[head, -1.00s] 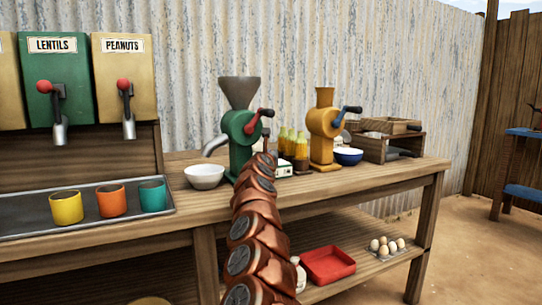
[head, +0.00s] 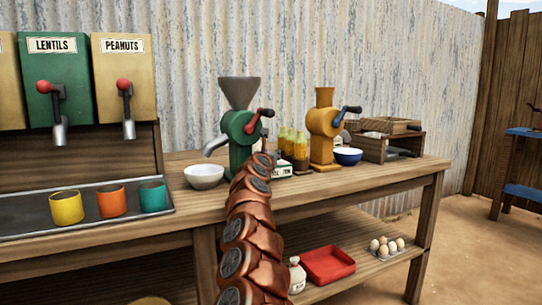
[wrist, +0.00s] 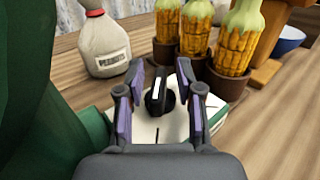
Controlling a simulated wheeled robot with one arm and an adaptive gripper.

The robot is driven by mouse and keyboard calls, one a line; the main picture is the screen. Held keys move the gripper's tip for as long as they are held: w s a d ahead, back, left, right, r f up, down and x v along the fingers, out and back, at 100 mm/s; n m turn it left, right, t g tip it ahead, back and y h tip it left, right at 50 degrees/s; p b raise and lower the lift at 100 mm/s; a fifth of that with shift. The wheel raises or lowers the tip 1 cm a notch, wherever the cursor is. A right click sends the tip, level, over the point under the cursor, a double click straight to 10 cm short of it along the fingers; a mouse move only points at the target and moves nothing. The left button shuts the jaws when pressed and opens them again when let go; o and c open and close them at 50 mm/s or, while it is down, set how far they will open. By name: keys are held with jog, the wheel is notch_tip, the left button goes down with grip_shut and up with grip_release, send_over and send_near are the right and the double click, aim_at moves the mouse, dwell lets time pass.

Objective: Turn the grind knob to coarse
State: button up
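The grind knob (wrist: 155,95) is black with a white pointer line, on a pale plate (wrist: 138,127) in the wrist view. Its pointer runs nearly straight up the picture. My gripper (wrist: 158,100) is open, one finger on each side of the knob, with gaps between pads and knob. The pale box with the knob's plate (head: 283,170) shows partly in the head view beside the green grinder (head: 240,128); its lettering is too small to read. My own arm hides the gripper and knob there.
In the wrist view, a peanuts sack (wrist: 103,42) stands at upper left and corn-filled bottles (wrist: 236,45) stand close behind the knob. The green grinder body (wrist: 40,110) fills the left side. A white bowl (head: 204,177) and a yellow grinder (head: 322,125) share the counter.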

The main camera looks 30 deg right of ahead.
jog(key=shift+d+n+t+y+p, duration=0.1)
jog(key=shift+n+t+y+p, duration=0.2)
jog(key=shift+n+t+y, duration=1)
jog(key=shift+y, duration=0.3)
jog(key=shift+r+n+y+p, duration=0.25)
jog(key=shift+n+y+p, duration=0.25)
jog(key=shift+p, duration=0.6)
jog(key=shift+n+t+y+p, duration=0.35)
jog(key=shift+y+p, duration=0.25)
jog(key=shift+p, duration=0.35)
jog(key=p, duration=0.1)
jog(key=n+y+p, duration=0.1)
jog(key=p, duration=0.1)
jog(key=shift+w+r+t+y+p, duration=0.15)
jog(key=shift+t+y+p, duration=0.15)
jog(key=shift+t, duration=0.05)
jog(key=y+p, duration=0.1)
jog(key=p, duration=0.2)
jog(key=shift+n+p, duration=0.3)
jog(key=shift+n, duration=0.05)
jog(key=p, duration=0.1)
jog(key=y+p, duration=0.1)
jog(key=shift+r+n+t+p, duration=0.2)
jog(key=shift+n+t+p, duration=0.1)
jog(key=shift+p, duration=0.05)
